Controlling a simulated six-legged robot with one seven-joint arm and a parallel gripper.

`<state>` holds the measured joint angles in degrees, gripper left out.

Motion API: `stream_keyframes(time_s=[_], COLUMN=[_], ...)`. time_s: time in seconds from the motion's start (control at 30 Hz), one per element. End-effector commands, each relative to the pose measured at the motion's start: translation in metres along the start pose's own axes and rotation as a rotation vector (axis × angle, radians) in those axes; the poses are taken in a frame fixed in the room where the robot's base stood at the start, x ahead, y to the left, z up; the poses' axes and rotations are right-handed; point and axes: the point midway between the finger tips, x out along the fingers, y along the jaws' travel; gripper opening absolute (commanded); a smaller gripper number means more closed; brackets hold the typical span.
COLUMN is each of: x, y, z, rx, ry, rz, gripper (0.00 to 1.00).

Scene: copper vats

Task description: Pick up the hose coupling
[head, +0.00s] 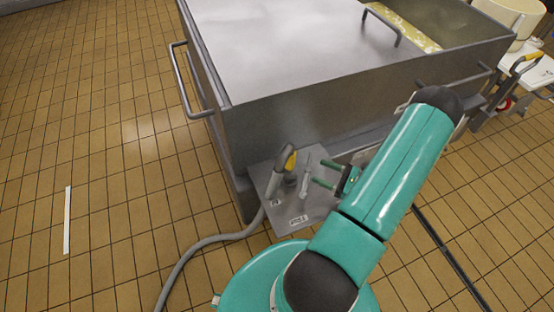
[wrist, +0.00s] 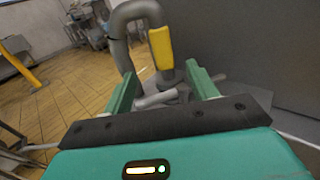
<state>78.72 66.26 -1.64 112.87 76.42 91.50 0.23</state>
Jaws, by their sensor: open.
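A small light-grey cylindrical piece, which looks like the hose coupling (head: 304,184), stands on a grey metal plate (head: 275,212) beside the vat. In the wrist view, a pale grey piece, seemingly this coupling (wrist: 157,99), lies low between and a little beyond the fingers. My gripper (head: 321,173) is open, with its two green fingers pointing left toward the coupling. In the head view their tips are just right of it, apart from it. The gripper (wrist: 161,72) holds nothing that I can see. Whether a finger touches the coupling cannot be told.
A grey hose (head: 200,245) rises from the floor to a yellow-handled nozzle (head: 290,160), close behind the coupling; its yellow grip (wrist: 161,48) stands just beyond the fingers. A large metal vat (head: 290,125) walls off the far side. Tiled floor (head: 110,200) is open at left.

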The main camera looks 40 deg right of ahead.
Motion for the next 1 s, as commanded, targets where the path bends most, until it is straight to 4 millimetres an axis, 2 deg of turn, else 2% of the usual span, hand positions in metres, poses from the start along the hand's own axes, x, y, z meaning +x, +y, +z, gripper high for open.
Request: stream_keyframes(time_s=[0.07, 0.17, 0.5, 0.77, 1.0], x=[-0.003, 0.006, 0.065, 0.087, 0.125], y=[-0.001, -0.002, -0.004, -0.004, -0.004], z=[-0.003, -0.003, -0.002, 0.000, 0.003], rx=[0.007, 0.006, 0.004, 0.005, 0.005], ry=[-0.005, -0.005, -0.003, -0.004, -0.003], rz=[-0.016, -0.014, -0.011, -0.010, -0.008], gripper=[0.58, 0.58, 0.58, 0.58, 0.58])
